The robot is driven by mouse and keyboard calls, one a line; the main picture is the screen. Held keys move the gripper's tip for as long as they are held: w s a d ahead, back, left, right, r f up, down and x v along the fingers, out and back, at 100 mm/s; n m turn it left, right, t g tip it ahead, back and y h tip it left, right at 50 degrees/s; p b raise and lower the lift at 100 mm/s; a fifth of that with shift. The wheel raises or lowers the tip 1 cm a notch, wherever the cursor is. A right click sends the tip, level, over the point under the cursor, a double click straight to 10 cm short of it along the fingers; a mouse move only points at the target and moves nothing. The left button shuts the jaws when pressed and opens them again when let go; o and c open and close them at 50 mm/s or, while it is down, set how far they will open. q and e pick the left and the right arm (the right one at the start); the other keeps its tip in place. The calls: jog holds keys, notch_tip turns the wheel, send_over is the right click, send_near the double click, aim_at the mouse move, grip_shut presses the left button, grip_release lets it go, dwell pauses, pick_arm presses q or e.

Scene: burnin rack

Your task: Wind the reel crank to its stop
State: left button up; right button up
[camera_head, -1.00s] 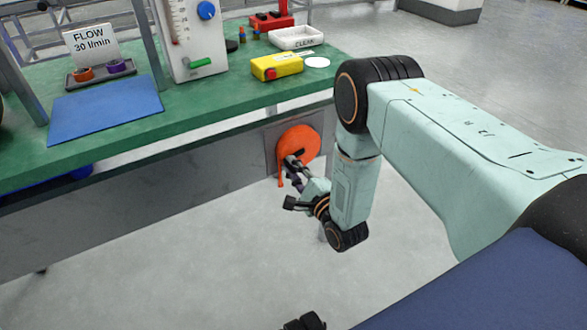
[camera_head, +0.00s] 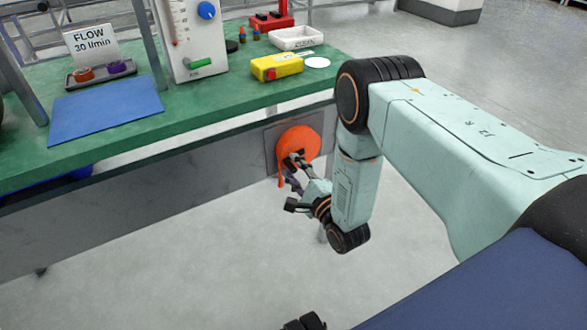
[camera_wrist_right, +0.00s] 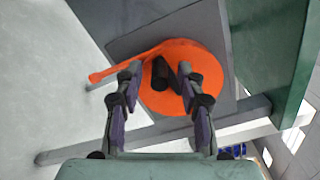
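The reel is an orange disc (camera_head: 303,142) on a grey plate on the bench's front panel; it also shows in the right wrist view (camera_wrist_right: 208,66). An orange strip hangs from it. A dark crank handle (camera_wrist_right: 162,72) stands out from the disc, pointing toward the wrist camera. My right gripper (camera_head: 294,170) is at the reel. In the right wrist view my right gripper (camera_wrist_right: 158,72) has its fingers apart, one on each side of the handle, with a gap visible at the left finger. Contact at the right finger is unclear.
The green bench top (camera_head: 215,105) overhangs just above the reel. On it are a yellow box (camera_head: 277,67), a white tray (camera_head: 296,38), a blue mat (camera_head: 105,110) and a flow meter (camera_head: 188,40). The floor in front of the panel is clear.

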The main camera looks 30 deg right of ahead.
jog(key=s, duration=1.1)
jog(key=shift+s+d, duration=0.3)
jog(key=shift+d, duration=0.1)
